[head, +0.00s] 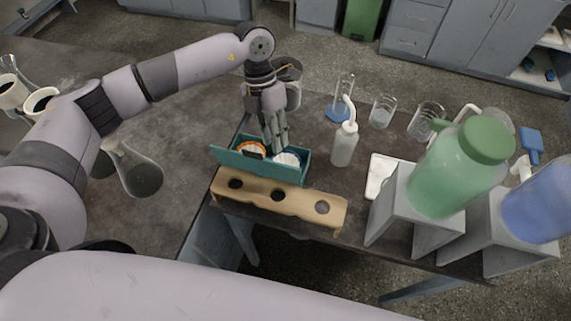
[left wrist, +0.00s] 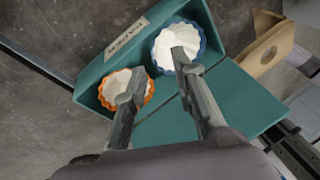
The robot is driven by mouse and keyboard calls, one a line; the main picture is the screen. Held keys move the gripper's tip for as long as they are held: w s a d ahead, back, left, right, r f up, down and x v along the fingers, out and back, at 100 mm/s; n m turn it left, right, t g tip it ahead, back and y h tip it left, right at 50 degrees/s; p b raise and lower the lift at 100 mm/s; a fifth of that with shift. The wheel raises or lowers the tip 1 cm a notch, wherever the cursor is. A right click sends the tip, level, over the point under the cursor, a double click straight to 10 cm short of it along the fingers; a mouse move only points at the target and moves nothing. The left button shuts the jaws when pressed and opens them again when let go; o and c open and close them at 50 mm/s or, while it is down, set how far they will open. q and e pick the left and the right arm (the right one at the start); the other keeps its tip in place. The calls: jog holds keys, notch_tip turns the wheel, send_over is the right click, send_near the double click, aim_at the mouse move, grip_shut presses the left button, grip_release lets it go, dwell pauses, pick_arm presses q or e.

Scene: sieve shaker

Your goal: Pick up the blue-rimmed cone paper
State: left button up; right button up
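The blue-rimmed cone paper (left wrist: 163,50) is a white fluted cup in the right part of a teal box (head: 262,170). In the head view its white paper (head: 289,160) shows beside the fingers. An orange-rimmed cone paper (left wrist: 112,88) sits to its left in the same box, also in the head view (head: 251,147). My left gripper (left wrist: 159,73) points down at the box with its fingers apart. One fingertip overlaps the blue-rimmed paper, the other the orange-rimmed one. I cannot tell whether they touch. My right gripper is out of view.
A wooden rack with holes (head: 300,205) stands just in front of the box. A white wash bottle (head: 343,147) stands to the right. Beyond are glass beakers (head: 382,111) and a green bottle (head: 455,170) on a grey stand. An Erlenmeyer flask (head: 143,178) is on the left.

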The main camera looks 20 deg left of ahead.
aim_at(278, 159)
pick_arm(q)
jog(key=shift+s+d+f, duration=0.15)
jog(key=shift+s+f, duration=0.05)
jog(key=shift+f, duration=0.25)
jog(key=p+x, duration=0.2)
jog(key=x, duration=0.1)
jog(key=shift+s+d+f, duration=0.1)
jog(key=shift+d+f, duration=0.25)
jog(key=shift+f, duration=0.45)
jog(key=shift+c, duration=0.5)
jog(key=c, duration=0.3)
jog(key=shift+c, duration=0.2)
